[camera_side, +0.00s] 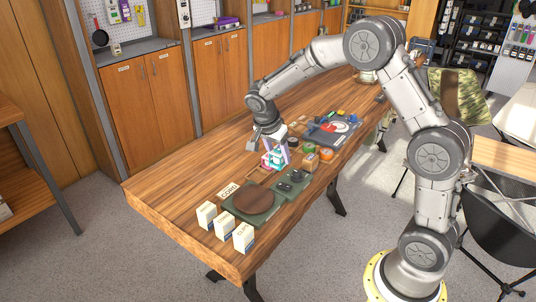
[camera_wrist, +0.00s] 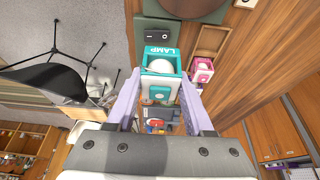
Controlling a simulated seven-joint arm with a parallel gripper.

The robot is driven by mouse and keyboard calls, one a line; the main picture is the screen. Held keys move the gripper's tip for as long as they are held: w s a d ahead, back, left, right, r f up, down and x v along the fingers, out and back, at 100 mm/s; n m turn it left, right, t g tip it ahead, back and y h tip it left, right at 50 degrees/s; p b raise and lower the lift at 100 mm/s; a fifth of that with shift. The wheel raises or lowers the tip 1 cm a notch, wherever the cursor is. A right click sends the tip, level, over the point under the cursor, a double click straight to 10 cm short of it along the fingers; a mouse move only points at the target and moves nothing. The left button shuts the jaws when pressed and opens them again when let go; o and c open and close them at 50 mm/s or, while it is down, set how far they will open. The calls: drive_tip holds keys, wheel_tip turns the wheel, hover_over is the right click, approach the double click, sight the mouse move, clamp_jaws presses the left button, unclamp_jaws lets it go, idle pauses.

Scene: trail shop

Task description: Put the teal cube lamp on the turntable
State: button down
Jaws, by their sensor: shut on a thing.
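The teal cube lamp (camera_wrist: 160,88) has a white round bulb and a label reading LAMP, and it sits between my two fingers in the wrist view. My gripper (camera_wrist: 160,76) is shut on it. In the side view the teal lamp (camera_side: 279,160) shows under my gripper (camera_side: 275,150), partly hidden by the fingers; I cannot tell whether it touches the table. The turntable (camera_side: 255,201) is a round brown disc on a dark green base, empty, nearer the front of the table. Its edge also shows at the top of the wrist view (camera_wrist: 195,6).
A pink cube lamp (camera_wrist: 202,70) stands close beside the teal one, near a shallow wooden tray (camera_wrist: 211,42). A dark green switch box (camera_side: 291,184) lies beside the turntable. Several white cartons (camera_side: 224,226) stand at the front edge. Small jars (camera_side: 326,153) stand behind.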

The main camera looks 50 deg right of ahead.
drive_tip(key=shift+s+a+r+m, duration=0.3)
drive_tip(key=shift+s+a+r, duration=0.2)
drive_tip(key=shift+s+r, duration=0.3)
drive_tip(key=w+a+f, duration=0.1)
drive_tip(key=a, duration=0.1)
drive_tip(key=w+a+f, duration=0.3)
drive_tip(key=w+a, duration=0.1)
drive_tip(key=shift+w+a+f, duration=0.1)
drive_tip(key=shift+a+f, duration=0.25)
drive_tip(key=shift+f, duration=2.2)
drive_tip(key=shift+f, duration=0.65)
unclamp_jaws()
